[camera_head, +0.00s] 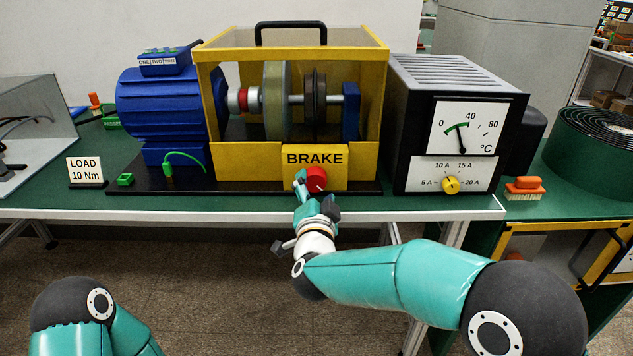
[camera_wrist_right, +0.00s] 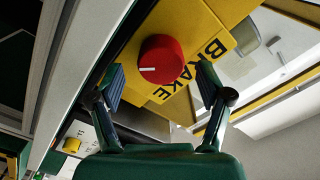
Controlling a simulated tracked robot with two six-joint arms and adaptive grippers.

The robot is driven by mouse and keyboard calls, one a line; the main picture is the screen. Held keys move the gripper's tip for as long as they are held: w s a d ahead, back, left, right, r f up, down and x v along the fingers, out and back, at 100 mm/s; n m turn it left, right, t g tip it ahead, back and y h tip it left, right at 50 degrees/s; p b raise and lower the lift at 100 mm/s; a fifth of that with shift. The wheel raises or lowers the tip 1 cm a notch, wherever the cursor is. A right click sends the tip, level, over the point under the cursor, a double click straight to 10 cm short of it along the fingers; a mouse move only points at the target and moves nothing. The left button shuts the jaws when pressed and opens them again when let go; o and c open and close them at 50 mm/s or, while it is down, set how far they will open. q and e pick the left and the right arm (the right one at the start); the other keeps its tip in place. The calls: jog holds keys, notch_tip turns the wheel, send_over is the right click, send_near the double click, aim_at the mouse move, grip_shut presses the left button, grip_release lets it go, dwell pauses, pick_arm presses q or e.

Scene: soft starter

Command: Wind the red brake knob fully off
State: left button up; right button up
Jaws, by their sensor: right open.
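The red brake knob (camera_head: 316,179) sits on the yellow panel marked BRAKE (camera_head: 315,159) at the front of the motor rig. In the right wrist view the knob (camera_wrist_right: 160,60) shows a white pointer line on its face. My right gripper (camera_head: 315,190) is at the knob; in the wrist view its two fingers (camera_wrist_right: 160,82) stand apart, one on each side of the knob, with gaps between. The knob is not gripped. Of my left arm only a part shows at the bottom left of the head view; its gripper is out of view.
A temperature meter box (camera_head: 455,130) with a yellow dial (camera_head: 450,184) stands right of the rig. A LOAD 10 Nm sign (camera_head: 86,172) and a green block (camera_head: 125,180) are at left. An orange brush (camera_head: 524,188) lies at right. The bench's front edge (camera_head: 250,215) runs below the panel.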

jog(key=shift+w, duration=1.2)
jog(key=c, duration=1.2)
